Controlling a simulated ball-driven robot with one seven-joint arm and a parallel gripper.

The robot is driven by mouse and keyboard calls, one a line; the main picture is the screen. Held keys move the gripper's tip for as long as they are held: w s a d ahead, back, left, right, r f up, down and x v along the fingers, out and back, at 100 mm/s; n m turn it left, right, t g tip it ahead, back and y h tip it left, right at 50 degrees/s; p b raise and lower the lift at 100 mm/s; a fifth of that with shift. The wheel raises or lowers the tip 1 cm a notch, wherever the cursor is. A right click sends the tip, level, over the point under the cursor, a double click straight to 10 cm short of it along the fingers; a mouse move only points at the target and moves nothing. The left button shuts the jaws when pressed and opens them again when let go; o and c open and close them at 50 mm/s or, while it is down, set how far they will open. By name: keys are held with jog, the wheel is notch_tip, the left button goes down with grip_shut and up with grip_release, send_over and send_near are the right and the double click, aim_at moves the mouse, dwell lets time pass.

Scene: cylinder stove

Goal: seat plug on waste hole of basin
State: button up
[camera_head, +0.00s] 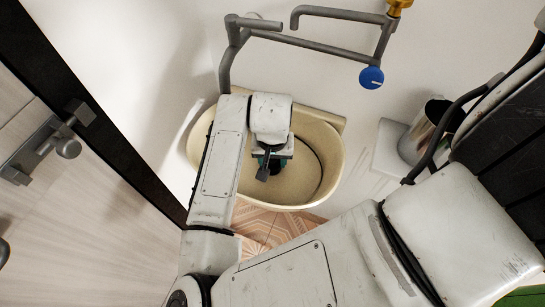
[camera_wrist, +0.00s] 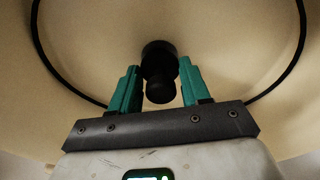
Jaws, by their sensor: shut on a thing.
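The cream basin (camera_head: 330,165) is mounted against the white wall, and its inside fills the wrist view (camera_wrist: 250,45). My gripper (camera_head: 270,168) is down inside the basin. In the wrist view, the teal fingers of my gripper (camera_wrist: 160,72) are on either side of the black plug (camera_wrist: 159,53), shut on it. The plug has a wide dark end away from me and a narrower knob toward my palm. The waste hole is not visible; the plug and my gripper cover the basin's middle. Whether the plug touches the basin floor I cannot tell.
A thin black cord (camera_wrist: 297,55) curves around the basin's inside. Grey pipes (camera_head: 315,45) with a blue knob (camera_head: 371,77) run above the basin. A metal pot (camera_head: 430,128) stands on a white ledge at right. A door (camera_head: 60,200) is at left.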

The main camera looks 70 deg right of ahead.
aim_at(272, 168)
jog(key=shift+f+b, duration=0.65)
jog(key=shift+f, duration=0.3)
jog(key=o, duration=1.1)
notch_tip(272, 168, up, 11)
jog(key=a, duration=0.1)
jog(key=shift+s+p, duration=0.2)
jog(key=shift+p, duration=0.2)
jog(key=shift+a, duration=0.1)
